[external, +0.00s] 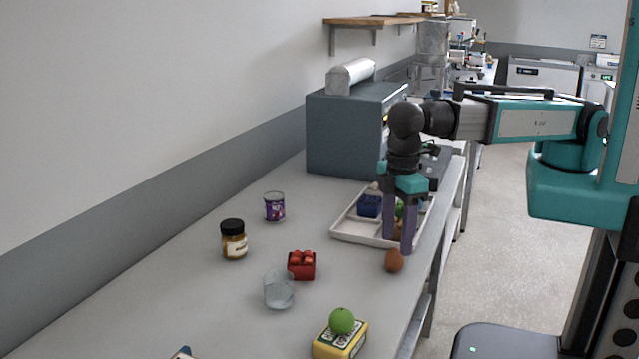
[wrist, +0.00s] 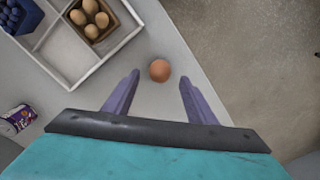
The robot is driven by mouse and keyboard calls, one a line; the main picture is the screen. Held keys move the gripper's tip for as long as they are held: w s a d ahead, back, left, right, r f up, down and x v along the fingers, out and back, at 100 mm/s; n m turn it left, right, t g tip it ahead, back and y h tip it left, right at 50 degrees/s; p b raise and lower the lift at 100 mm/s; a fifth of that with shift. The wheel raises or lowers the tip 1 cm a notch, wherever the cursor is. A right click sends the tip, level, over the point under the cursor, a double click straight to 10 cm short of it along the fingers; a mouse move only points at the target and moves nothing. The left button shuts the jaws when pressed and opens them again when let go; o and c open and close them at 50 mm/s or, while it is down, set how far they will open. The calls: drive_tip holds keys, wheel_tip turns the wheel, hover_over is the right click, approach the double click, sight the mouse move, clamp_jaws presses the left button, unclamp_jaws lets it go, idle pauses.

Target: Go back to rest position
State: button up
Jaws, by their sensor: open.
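My gripper (external: 398,250) is open, pointing down over the front edge of the bench, beside the white tray. In the wrist view its two purple fingers (wrist: 158,88) are spread with nothing between them. A small orange-brown ball-like item, perhaps an egg (external: 395,261), lies on the bench just below the fingertips in the external view. In the wrist view this item (wrist: 160,70) lies just beyond the fingertips, apart from both.
The white tray (external: 345,233) holds a dark blue box and a brown box of eggs (wrist: 94,18).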

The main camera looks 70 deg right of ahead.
sight(396, 250)
drive_tip(key=shift+r+p, duration=2.85)
drive_tip(key=shift+r, duration=1.4)
wheel_tip(396, 250, down, 12)
drive_tip(key=b, duration=0.9)
drive_tip(key=shift+f, duration=0.25)
drive_tip(key=shift+r, duration=1.95)
drive_tip(key=shift+f, duration=0.15)
drive_tip(key=shift+f+p, duration=0.35)
drive_tip(key=shift+f, duration=1.2)
drive_tip(key=shift+r+p, duration=0.7)
drive_tip(key=shift+r, duration=0.4)
